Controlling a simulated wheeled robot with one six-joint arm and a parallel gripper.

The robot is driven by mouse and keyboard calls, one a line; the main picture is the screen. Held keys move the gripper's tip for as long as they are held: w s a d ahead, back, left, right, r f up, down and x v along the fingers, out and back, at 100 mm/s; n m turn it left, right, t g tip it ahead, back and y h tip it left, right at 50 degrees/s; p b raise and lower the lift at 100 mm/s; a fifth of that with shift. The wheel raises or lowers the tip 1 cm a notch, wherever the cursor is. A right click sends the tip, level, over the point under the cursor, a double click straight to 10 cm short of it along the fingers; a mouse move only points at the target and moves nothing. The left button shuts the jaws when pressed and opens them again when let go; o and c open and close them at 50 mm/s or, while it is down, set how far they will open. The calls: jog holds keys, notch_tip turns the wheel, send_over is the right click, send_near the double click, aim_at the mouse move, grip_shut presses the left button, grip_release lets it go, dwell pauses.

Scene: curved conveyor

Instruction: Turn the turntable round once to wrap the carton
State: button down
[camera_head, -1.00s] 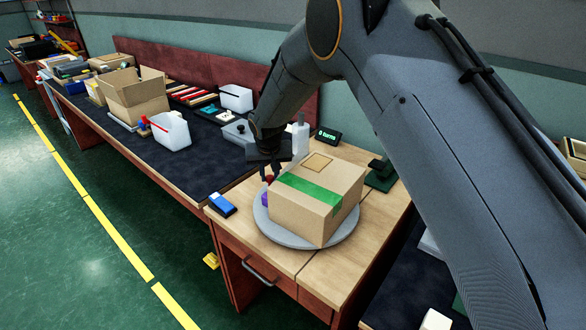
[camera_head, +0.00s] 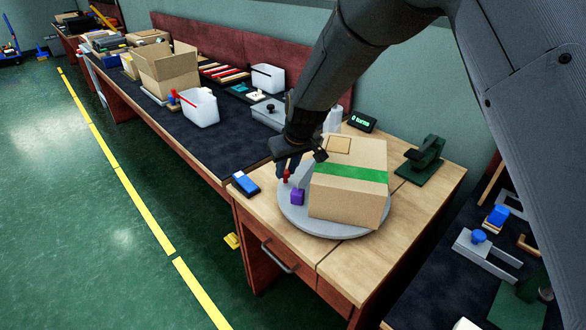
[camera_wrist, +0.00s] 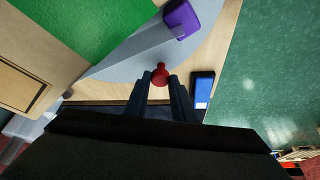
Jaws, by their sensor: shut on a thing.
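The cardboard carton (camera_head: 343,207) stands upright on the round grey turntable (camera_head: 322,229), with a green band (camera_head: 350,172) across its top and near side. The turntable carries a red knob (camera_wrist: 160,72) near its rim at the carton's left. My gripper (camera_head: 287,172) is shut on this knob, with a dark finger on each side in the wrist view. A purple block (camera_head: 297,197) sits on the turntable beside the carton, close to the knob. The small display (camera_head: 362,121) behind the carton appears to read 0 turns.
A blue and white device (camera_head: 246,184) lies on the wooden table left of the turntable. A dark green stand (camera_head: 423,160) is at its right. A white bottle shape (camera_head: 333,119) stands behind the carton. The left bench holds an open box (camera_head: 168,72) and white bins.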

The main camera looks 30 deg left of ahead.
aim_at(303, 218)
jog(key=shift+s+d+f+n+g+y+b, duration=0.1)
jog(key=shift+s+d+n+g+b, duration=0.15)
jog(key=shift+s+n+b, duration=0.6)
jog(key=shift+s+d+r+n+g+y+b, duration=0.15)
jog(key=shift+s+d+n+b, duration=0.2)
jog(key=shift+b, duration=0.85)
jog(key=shift+s+d+f+n+g+y+b, duration=0.1)
jog(key=shift+s+d+f+n+g+b, duration=0.15)
jog(key=shift+s+n+b, duration=0.55)
jog(key=s+d+n+g+b, duration=0.1)
jog(key=s+d+n+b, duration=0.1)
jog(key=b, duration=0.3)
jog(key=shift+d, duration=0.25)
jog(key=s+d+n+b, duration=0.1)
jog(key=b, duration=0.1)
jog(key=s+d+n+g+b, duration=0.1)
jog(key=d+n+b, duration=0.1)
jog(key=shift+r, duration=0.1)
jog(key=shift+s+d+r+n+g+b, duration=0.1)
jog(key=shift+s+d+n+g+b, duration=0.1)
jog(key=shift+d+n+b, duration=0.4)
jog(key=shift+s+d+f+n+g+b, duration=0.1)
jog(key=shift+s+d+n+g+b, duration=0.15)
jog(key=shift+d+n+b, duration=0.25)
jog(key=shift+s+d+r+n+g+b, duration=0.1)
jog(key=shift+s+d+n+g+b, duration=0.1)
jog(key=shift+d+n+b, duration=0.4)
jog(key=shift+d+h, duration=0.1)
jog(key=shift+h, duration=0.35)
